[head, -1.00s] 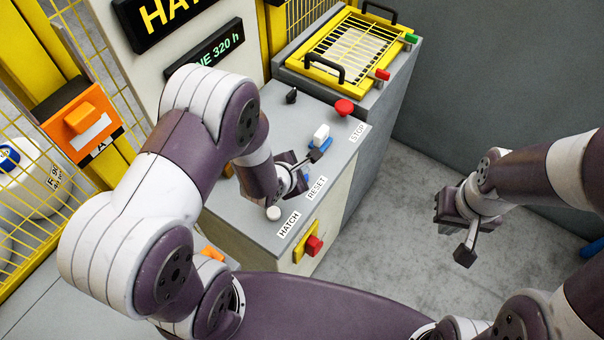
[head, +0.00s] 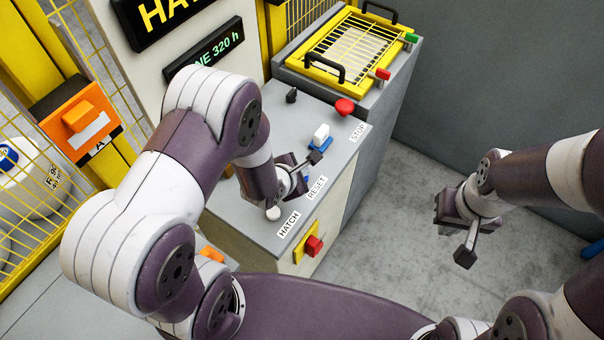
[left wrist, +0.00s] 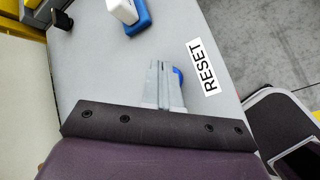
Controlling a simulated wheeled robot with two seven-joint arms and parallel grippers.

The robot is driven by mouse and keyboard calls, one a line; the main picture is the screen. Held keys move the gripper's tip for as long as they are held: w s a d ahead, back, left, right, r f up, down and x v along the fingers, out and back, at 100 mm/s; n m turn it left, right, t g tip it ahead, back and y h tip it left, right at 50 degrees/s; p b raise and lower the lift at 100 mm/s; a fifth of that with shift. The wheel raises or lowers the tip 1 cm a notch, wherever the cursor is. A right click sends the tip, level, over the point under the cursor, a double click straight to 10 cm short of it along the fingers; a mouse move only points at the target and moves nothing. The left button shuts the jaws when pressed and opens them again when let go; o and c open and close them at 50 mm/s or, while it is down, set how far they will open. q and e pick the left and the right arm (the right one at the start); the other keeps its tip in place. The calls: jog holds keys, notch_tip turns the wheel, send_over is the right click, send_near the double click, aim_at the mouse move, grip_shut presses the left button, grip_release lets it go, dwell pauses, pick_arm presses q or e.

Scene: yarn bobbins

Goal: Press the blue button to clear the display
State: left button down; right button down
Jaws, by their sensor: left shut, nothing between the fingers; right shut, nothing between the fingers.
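The blue button (left wrist: 178,75) sits beside the RESET label (left wrist: 207,67) on the grey console top. In the left wrist view it is partly hidden behind the fingertips of my left gripper (left wrist: 164,70). My left gripper (head: 294,186) is shut and empty, right at the button; I cannot tell whether it touches. In the head view only a little blue (head: 306,179) shows beside it. The display (head: 210,55) reads "NE 320 h" in its visible part; my left arm covers the rest. My right gripper (head: 449,209) is shut and empty over the floor at the right.
On the console are a white-and-blue switch (head: 319,137), a red STOP button (head: 344,107), a black knob (head: 291,96) and a pale button (head: 273,213) by the HATCH label (head: 289,224). A red-and-yellow switch (head: 313,246) is on the front. A yellow-framed grille (head: 325,75) stands behind.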

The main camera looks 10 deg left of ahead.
pick_arm(q)
jog(key=shift+f+b, duration=0.35)
jog(key=shift+f, duration=0.15)
jog(key=shift+r, duration=0.1)
dwell(0.5)
jog(key=shift+r+p, duration=0.85)
jog(key=shift+p, duration=0.1)
notch_tip(320, 180, up, 5)
jog(key=p, duration=0.5)
jog(key=shift+r, duration=0.15)
